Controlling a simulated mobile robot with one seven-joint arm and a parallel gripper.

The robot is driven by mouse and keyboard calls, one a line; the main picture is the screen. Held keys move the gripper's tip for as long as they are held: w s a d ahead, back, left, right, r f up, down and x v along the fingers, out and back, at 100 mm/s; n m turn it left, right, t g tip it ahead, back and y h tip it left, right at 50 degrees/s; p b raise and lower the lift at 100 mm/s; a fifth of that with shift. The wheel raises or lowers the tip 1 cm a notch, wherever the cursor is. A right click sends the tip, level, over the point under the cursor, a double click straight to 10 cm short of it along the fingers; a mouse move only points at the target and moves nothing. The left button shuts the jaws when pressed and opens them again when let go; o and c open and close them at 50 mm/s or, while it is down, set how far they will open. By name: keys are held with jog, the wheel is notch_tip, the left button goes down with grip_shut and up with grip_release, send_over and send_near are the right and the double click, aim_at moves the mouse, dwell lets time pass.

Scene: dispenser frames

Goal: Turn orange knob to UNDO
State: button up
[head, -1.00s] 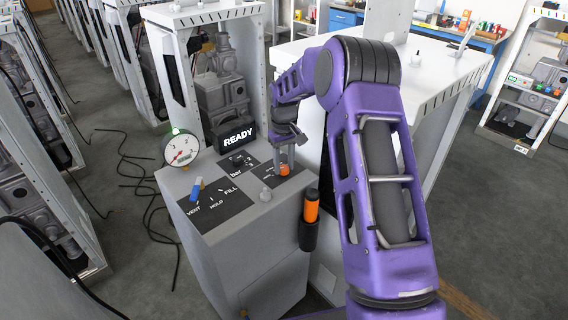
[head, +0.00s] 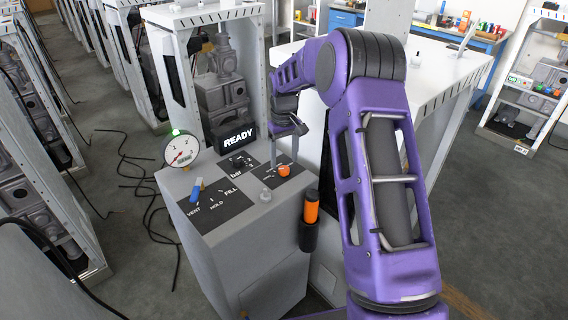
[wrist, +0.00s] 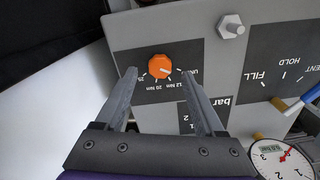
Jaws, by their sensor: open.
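The orange knob (head: 284,170) sits on a dark label plate on top of the grey cabinet. In the wrist view the orange knob (wrist: 160,67) shows upside-down markings around it, with 20 Nm, 12 Nm and a partly hidden word starting with UN. A pale mark on the knob points to the right in that view. My gripper (wrist: 161,78) is open, with its two fingers on either side of and short of the knob. In the head view my gripper (head: 284,150) hangs above the knob. I cannot tell whether a finger touches it.
On the same cabinet stand a round gauge (head: 181,151), a READY display (head: 234,137), a blue-handled lever (head: 196,189) by VENT, HOLD and FILL, and a silver stud (head: 265,195). An orange-handled tool (head: 311,207) sits in a black holder on the cabinet's side.

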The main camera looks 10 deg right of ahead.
aim_at(284, 168)
notch_tip(284, 168, up, 14)
jog(key=p, duration=0.1)
jog(key=shift+r, duration=0.2)
